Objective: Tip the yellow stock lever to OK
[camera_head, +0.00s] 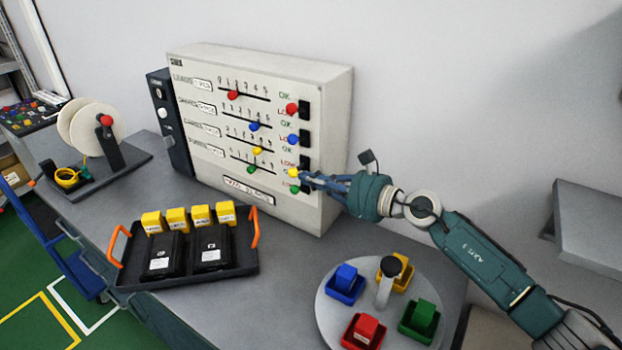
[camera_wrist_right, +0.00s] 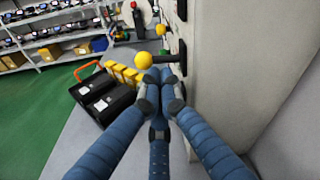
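The yellow stock lever (camera_head: 293,172) is on the right side of the white panel (camera_head: 330,130), third in a column of levers. Its round knob sits low, by the LOW label and below the OK label. In the right wrist view its yellow knob (camera_wrist_right: 143,60) is just beyond my fingertips, on a dark stem. My right gripper (camera_head: 306,179) is at the panel beside this knob. Its blue fingers (camera_wrist_right: 160,78) are drawn together with nothing visible between them. I cannot tell whether they touch the lever. My left gripper is not in view.
The red lever (camera_head: 292,108) and blue lever (camera_head: 293,138) are above, the green lever (camera_head: 294,188) close below. A black tray (camera_head: 190,278) with orange handles and a round turntable (camera_head: 330,312) with coloured bins stand in front. A spool stand (camera_head: 110,150) is at left.

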